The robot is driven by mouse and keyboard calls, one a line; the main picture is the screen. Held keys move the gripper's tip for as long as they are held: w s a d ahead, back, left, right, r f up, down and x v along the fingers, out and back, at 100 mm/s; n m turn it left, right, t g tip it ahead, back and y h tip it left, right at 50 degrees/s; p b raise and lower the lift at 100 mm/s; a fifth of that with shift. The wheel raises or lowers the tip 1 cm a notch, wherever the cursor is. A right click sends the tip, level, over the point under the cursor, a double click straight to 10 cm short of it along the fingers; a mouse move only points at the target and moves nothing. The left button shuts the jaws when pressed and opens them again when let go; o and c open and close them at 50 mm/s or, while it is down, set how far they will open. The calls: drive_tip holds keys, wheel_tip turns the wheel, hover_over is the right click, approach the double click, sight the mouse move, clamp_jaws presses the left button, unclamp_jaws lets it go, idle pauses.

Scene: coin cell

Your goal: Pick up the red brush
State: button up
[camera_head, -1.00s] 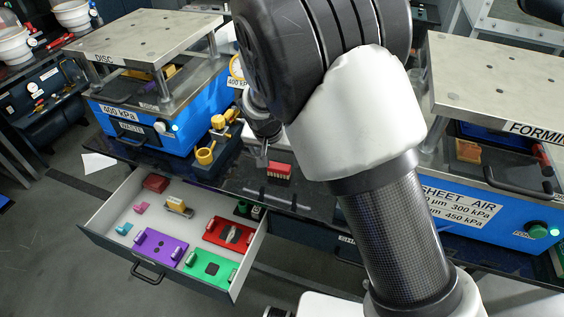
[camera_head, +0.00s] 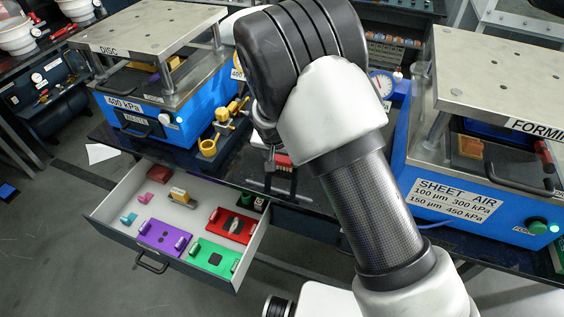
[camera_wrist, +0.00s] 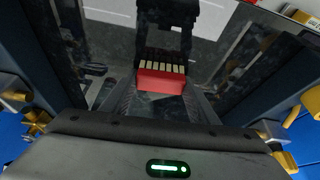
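The red brush (camera_head: 284,160) lies on the dark bench top behind the open drawer. In the head view it is partly hidden by my gripper (camera_head: 280,180), which is low over the bench at the brush. In the wrist view the brush (camera_wrist: 160,82) is a red block with a row of pale bristle tufts, near the picture's centre. My gripper's dark fingers look spread to either side of it, with visible space between them and the brush. The gripper appears open and empty. Contact with the bench cannot be told.
The open drawer (camera_head: 103,212) in front holds purple, green and red plates and small blocks. A yellow fixture (camera_head: 208,146) stands left of the gripper. Blue press machines stand left (camera_head: 190,120) and right (camera_head: 425,195). A round gauge (camera_head: 382,84) is behind.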

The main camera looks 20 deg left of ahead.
sight(282, 158)
drive_tip(key=c, duration=0.5)
drive_tip(key=shift+o, duration=0.2)
wheel_tip(282, 158, up, 10)
drive_tip(key=shift+b, duration=0.4)
